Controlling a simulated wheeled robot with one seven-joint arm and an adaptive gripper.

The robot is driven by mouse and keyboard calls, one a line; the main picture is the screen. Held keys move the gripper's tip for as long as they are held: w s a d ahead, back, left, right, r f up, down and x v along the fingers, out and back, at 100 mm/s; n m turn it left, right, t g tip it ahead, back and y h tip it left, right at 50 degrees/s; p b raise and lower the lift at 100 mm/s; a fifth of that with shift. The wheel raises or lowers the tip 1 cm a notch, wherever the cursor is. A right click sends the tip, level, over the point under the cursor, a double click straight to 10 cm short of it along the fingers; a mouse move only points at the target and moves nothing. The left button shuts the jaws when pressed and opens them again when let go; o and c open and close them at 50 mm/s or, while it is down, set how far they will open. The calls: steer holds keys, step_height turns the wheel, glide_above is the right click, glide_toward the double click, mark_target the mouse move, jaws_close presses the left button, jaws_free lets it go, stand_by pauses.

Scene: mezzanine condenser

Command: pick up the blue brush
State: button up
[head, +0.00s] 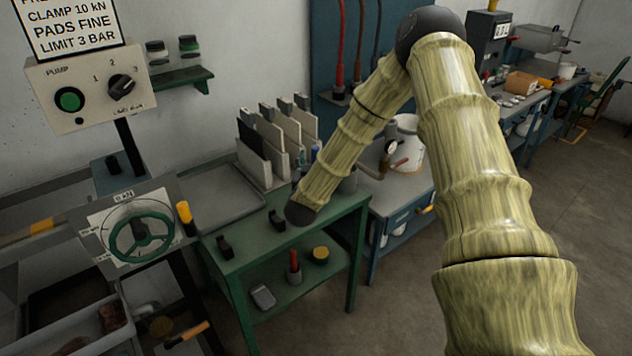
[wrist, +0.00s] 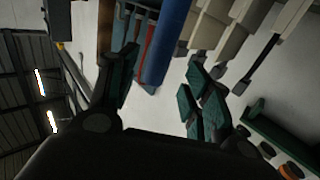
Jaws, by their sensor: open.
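In the wrist view a thick blue handle (wrist: 166,42), which looks like the blue brush, runs from the top edge down between my fingers. My gripper (wrist: 163,58) is open, with a dark green pad on each side of the handle. The left pad looks nearer to it than the right one, and I cannot tell whether either touches. In the head view a small bit of blue (head: 315,152) shows beside my forearm, over the green table (head: 262,248). My gripper is hidden behind the arm there.
A red rod (wrist: 147,45) and a brown one (wrist: 105,30) stand close to the blue handle. Pale upright boards (head: 290,130) stand in a rack on the green table, close to my forearm. A grey tray (head: 213,196) lies left of them.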

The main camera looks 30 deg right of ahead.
steer(key=p+x, duration=0.2)
steer(key=x, duration=0.2)
steer(key=shift+w+d+r, duration=0.1)
steer(key=shift+d, duration=0.2)
jaws_close()
